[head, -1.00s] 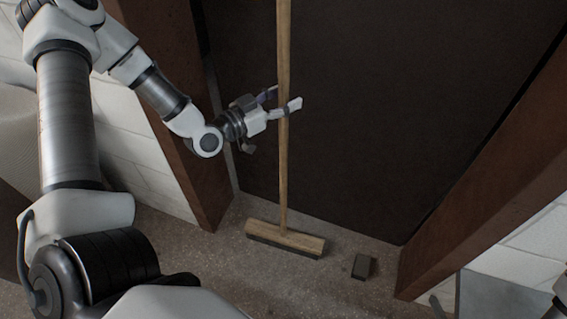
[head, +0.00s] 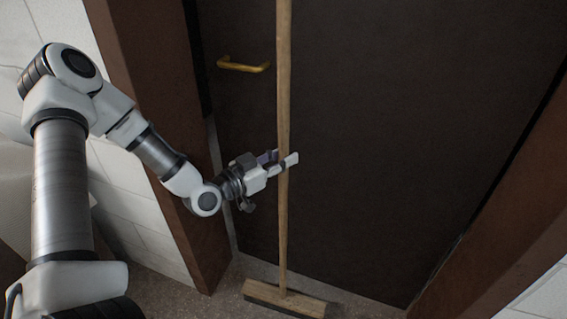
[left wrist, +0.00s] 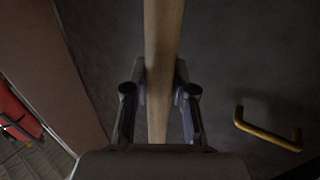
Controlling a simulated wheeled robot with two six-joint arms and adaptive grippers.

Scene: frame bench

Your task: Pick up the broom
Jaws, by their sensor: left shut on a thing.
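The broom (head: 283,225) stands upright in front of the dark door, with a long wooden handle and a wide wooden head (head: 284,298) at floor level. My left gripper (head: 284,163) is shut on the handle, well above the head. In the left wrist view the handle (left wrist: 160,60) runs between the two fingers of the left gripper (left wrist: 160,95), one on each side. The handle's top end is out of the head view. Whether the broom head touches the floor is hard to tell. My right gripper is not in view.
The dark door (head: 400,130) has a brass handle (head: 243,66), left of the broom; it also shows in the left wrist view (left wrist: 268,133). Brown frame posts (head: 160,130) stand on both sides. A red object (left wrist: 18,115) lies at the left in the left wrist view.

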